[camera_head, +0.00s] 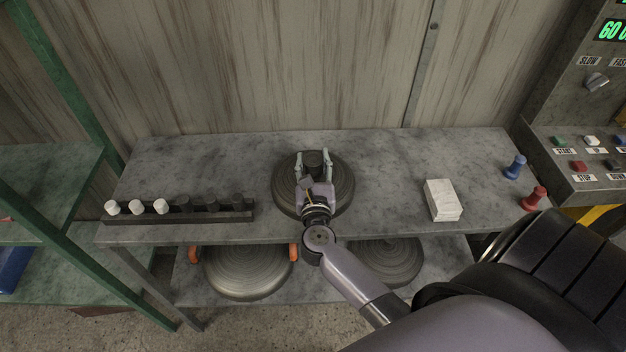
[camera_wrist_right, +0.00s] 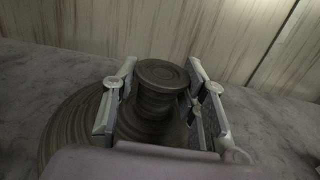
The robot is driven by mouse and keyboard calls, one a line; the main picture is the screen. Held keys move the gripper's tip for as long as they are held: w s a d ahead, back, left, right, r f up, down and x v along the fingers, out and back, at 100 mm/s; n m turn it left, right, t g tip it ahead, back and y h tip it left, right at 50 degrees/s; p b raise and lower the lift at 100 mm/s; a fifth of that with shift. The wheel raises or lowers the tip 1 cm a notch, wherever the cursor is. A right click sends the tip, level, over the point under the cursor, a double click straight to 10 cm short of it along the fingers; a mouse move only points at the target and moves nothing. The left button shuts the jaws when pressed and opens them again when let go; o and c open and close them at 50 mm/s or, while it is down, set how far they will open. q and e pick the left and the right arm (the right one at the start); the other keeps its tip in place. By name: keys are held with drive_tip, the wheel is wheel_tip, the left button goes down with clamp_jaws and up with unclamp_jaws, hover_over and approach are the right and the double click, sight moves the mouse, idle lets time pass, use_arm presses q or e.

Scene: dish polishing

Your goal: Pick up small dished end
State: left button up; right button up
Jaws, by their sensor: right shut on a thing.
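The small dished end (camera_head: 338,196) is a dark, round disc lying on the grey metal table top, with a short knob (camera_head: 314,160) standing up at its middle. My right gripper (camera_head: 314,162) reaches over the disc from the front and is shut on the knob, one finger on each side. In the right wrist view the knob (camera_wrist_right: 161,75) stands between the two fingers, and the disc (camera_wrist_right: 68,128) shows beneath, partly hidden by the gripper. The disc appears to rest on the table. My left gripper is not in view.
A rack (camera_head: 215,215) of white and dark knobs lies at the table's left. A white block (camera_head: 442,200) and blue (camera_head: 515,167) and red (camera_head: 535,198) pegs stand at right, near a control panel (camera_head: 585,150). Larger discs (camera_head: 248,270) (camera_head: 385,262) lie on the lower shelf.

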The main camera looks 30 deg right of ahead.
clamp_jaws()
idle(0.3)
drive_tip(key=shift+r, duration=0.2)
